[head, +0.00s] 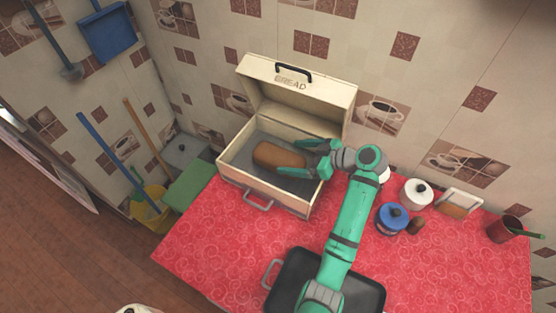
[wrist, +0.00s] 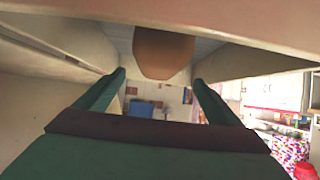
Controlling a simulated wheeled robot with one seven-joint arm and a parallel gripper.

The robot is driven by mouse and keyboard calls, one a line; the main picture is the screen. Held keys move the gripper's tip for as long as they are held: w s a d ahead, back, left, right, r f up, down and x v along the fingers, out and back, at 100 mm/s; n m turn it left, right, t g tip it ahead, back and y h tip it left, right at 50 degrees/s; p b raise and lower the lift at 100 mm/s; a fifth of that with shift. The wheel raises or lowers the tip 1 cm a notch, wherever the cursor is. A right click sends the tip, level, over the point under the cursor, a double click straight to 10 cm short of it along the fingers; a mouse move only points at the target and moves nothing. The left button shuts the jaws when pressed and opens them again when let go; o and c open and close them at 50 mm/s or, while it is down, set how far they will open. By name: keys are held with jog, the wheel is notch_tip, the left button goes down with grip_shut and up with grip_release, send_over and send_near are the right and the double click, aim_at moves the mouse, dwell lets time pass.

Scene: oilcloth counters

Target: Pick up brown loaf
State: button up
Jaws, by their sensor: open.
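The brown loaf (head: 279,156) lies inside the open cream bread box (head: 262,196), on its grey floor. The box's lid (head: 297,88), marked BREAD, stands raised against the wall. My gripper (head: 308,158) is inside the box at the right end of the loaf, with its green fingers spread apart. In the wrist view the loaf (wrist: 163,52) shows at the top centre, beyond and between the two open fingers (wrist: 160,82). Nothing is held. Whether a finger touches the loaf I cannot tell.
A dark tray (head: 283,290) lies on the red oilcloth (head: 210,245) in front. A blue pot (head: 392,218), a white pot (head: 416,193) and a red mug (head: 505,229) stand to the right. The cloth left of the tray is clear.

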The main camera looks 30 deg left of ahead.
aim_at(284, 155)
jog(key=shift+x, duration=3.4)
jog(key=shift+w, duration=0.15)
jog(key=c, duration=1.3)
jog(key=shift+w+r, duration=0.1)
jog(key=shift+c, duration=0.8)
